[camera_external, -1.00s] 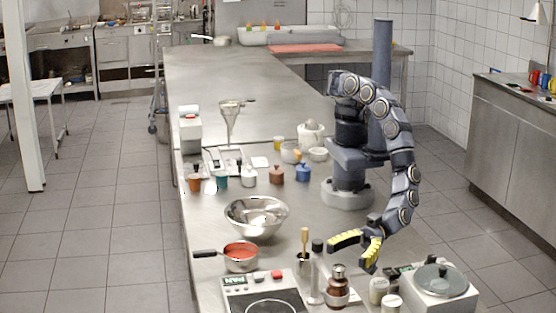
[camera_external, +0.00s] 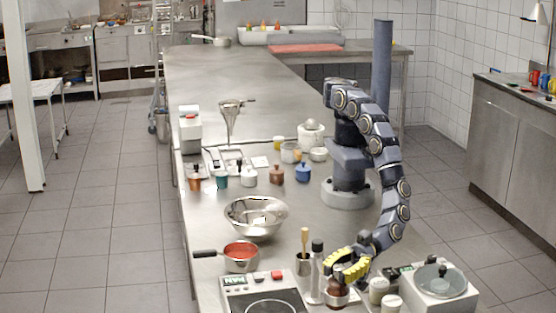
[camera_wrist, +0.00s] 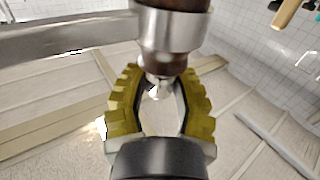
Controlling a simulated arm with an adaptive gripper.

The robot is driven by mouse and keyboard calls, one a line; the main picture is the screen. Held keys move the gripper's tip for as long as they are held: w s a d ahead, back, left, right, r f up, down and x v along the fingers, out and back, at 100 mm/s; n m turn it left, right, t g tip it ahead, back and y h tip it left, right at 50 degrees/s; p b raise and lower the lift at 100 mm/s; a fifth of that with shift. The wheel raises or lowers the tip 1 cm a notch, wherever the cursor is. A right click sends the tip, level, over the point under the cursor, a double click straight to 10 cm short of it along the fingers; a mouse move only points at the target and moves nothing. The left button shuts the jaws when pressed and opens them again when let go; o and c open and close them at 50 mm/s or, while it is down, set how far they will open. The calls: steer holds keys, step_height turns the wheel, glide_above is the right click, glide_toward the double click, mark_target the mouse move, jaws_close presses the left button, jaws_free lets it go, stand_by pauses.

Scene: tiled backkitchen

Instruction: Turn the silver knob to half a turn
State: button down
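A brown wooden mill (camera_external: 337,298) with silver bands stands upright at the front of the steel counter. It shows upside down at the top of the wrist view (camera_wrist: 172,28), and its small silver knob (camera_wrist: 157,86) points down there. My gripper (camera_external: 336,272) is at the mill's top, its yellow fingers on either side. In the wrist view, the fingers (camera_wrist: 160,76) are spread around the knob, with a visible gap on each side. The knob is hidden by the fingers in the external view.
A dark-capped glass bottle (camera_external: 316,272) and a cup with a wooden pestle (camera_external: 303,262) stand close left of the mill. Jars (camera_external: 379,290) and a lidded pot on a white appliance (camera_external: 440,285) are close right. A hotplate (camera_external: 262,295) lies left.

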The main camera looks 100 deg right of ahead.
steer(key=shift+m+t+h, duration=0.5)
steer(key=shift+m+h, duration=0.2)
steer(key=shift+h, duration=0.3)
steer(key=shift+f+m+t+h, duration=0.1)
steer(key=shift+m+t+h, duration=0.6)
steer(key=shift+h, duration=0.4)
steer(key=shift+d+m+h, duration=0.1)
steer(key=shift+m+h, duration=0.7)
steer(key=shift+h, duration=0.3)
steer(key=shift+m+t+h, duration=0.4)
steer(key=shift+m+h, duration=0.5)
steer(key=shift+h, duration=0.5)
steer(key=c, duration=0.8)
jaws_free()
steer(key=shift+s+d, duration=0.15)
steer(key=shift+s, duration=1.75)
steer(key=shift+s+d, duration=0.1)
steer(key=shift+s, duration=1.75)
